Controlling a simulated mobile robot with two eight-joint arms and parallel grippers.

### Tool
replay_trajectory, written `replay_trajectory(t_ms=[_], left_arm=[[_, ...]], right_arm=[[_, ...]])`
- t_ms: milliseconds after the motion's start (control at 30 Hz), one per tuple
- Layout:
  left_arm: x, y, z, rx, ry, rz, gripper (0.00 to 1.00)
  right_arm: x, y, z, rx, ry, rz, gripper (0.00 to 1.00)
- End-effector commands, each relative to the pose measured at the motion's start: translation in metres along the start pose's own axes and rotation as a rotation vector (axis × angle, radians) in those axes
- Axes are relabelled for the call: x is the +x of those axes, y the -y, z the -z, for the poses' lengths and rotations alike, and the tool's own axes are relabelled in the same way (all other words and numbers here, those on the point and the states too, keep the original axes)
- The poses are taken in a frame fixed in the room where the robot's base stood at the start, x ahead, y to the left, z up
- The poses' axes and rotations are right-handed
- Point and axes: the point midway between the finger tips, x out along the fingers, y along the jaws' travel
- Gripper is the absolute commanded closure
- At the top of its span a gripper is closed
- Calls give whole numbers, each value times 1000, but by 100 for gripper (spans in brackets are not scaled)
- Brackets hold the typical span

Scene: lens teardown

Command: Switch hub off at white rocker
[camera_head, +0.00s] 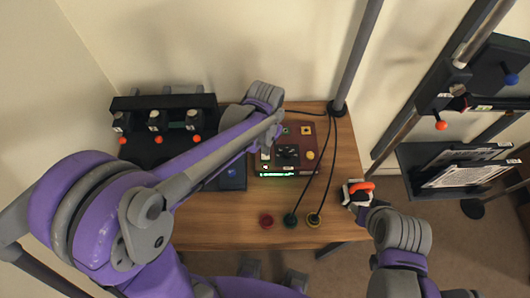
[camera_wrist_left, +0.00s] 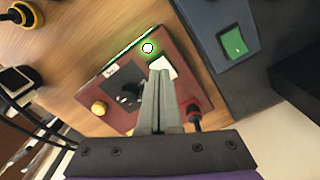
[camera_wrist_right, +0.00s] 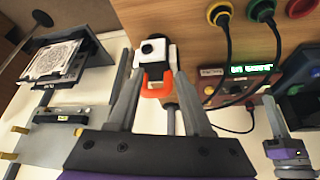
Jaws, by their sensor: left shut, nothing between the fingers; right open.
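The hub is a dark red box (camera_head: 301,140) on the wooden table, and it also shows in the left wrist view (camera_wrist_left: 122,112). Its green strip and a round indicator (camera_wrist_left: 147,48) are lit. The white rocker (camera_wrist_left: 162,66) is on the hub's top near the lit edge. My left gripper (camera_wrist_left: 160,76) is shut and empty over the hub, its tips right by the rocker and covering part of it. I cannot tell whether they touch. My right gripper (camera_wrist_right: 149,66) is open around a white-and-black device with an orange part (camera_wrist_right: 153,76) at the table's right edge.
A blue-grey box with a green rocker (camera_wrist_left: 233,43) stands beside the hub. A black rack (camera_head: 160,104) is at the back left; shelves (camera_head: 440,155) stand right.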

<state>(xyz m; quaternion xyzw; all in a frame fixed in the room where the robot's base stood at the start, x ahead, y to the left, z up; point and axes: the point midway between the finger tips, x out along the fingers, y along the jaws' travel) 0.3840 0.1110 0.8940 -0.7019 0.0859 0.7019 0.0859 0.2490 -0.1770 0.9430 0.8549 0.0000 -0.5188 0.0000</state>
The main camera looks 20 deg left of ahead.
Motion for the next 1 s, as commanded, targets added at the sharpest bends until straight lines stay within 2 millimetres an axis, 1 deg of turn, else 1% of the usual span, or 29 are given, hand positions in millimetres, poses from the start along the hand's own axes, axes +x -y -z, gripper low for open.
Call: replay_trajectory(t_ms=[500, 1000], left_arm=[[0, 0, 0, 0, 0, 0, 100], [8, 0, 0, 0, 1, 0, 100]], right_arm=[[0, 0, 0, 0, 0, 0, 50], [5, 0, -5, 0, 4, 0, 50]])
